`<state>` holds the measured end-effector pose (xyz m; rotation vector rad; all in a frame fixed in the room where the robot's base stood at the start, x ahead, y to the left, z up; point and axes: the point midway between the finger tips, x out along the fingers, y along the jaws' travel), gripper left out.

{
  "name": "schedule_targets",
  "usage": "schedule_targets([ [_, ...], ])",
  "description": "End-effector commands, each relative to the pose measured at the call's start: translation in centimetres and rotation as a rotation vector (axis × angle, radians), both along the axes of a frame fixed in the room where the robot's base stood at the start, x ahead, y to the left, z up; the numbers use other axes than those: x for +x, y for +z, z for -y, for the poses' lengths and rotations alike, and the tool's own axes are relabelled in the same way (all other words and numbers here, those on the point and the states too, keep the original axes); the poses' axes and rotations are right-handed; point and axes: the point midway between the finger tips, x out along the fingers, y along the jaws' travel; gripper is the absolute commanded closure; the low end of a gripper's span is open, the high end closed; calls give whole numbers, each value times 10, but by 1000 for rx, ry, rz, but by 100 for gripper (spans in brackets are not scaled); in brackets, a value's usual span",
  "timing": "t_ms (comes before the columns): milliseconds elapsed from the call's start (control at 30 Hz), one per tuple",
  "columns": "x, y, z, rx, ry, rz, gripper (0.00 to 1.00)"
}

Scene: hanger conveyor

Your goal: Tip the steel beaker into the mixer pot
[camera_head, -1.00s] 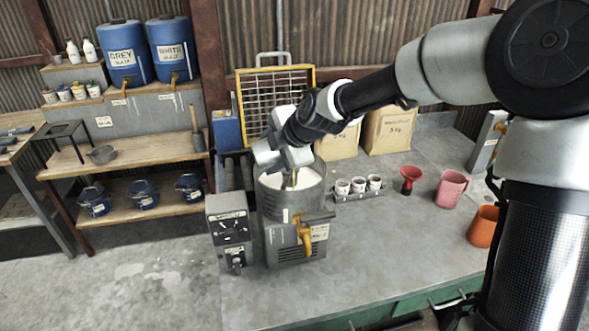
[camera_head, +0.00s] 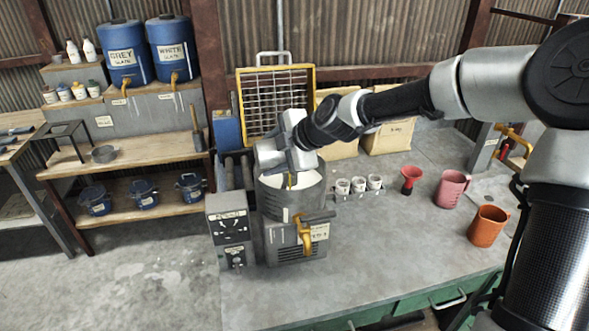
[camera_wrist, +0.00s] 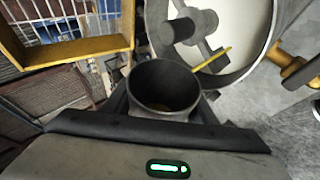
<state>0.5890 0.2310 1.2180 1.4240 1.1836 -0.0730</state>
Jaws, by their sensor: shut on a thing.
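The mixer pot (camera_head: 290,203) is a grey steel drum with pale contents, on the bench at the middle of the head view. My gripper (camera_head: 283,158) is above its back left rim. In the wrist view the steel beaker (camera_wrist: 162,88) is dark grey with its open mouth facing the camera, and a little brownish stuff shows low inside. My gripper (camera_wrist: 163,105) is shut around it. The pot (camera_wrist: 262,62) also shows there, right of and beyond the beaker, with a dark stirrer inside. The beaker is hidden or indistinct in the head view, so its exact tilt is unclear.
A yellow-framed grid guard (camera_head: 275,98) stands raised behind the pot. A control box (camera_head: 230,228) is at its left. White cups (camera_head: 358,185), a red funnel (camera_head: 411,176), a pink jug (camera_head: 452,188) and an orange jug (camera_head: 488,225) stand to the right. The front bench is clear.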

Motion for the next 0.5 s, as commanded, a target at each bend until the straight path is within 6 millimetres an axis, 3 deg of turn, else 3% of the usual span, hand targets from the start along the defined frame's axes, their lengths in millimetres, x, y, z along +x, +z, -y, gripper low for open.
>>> schedule_targets([
  [200,0,2,-1,4,3,2,79],
  [500,-1,3,-6,-247,8,102,79],
])
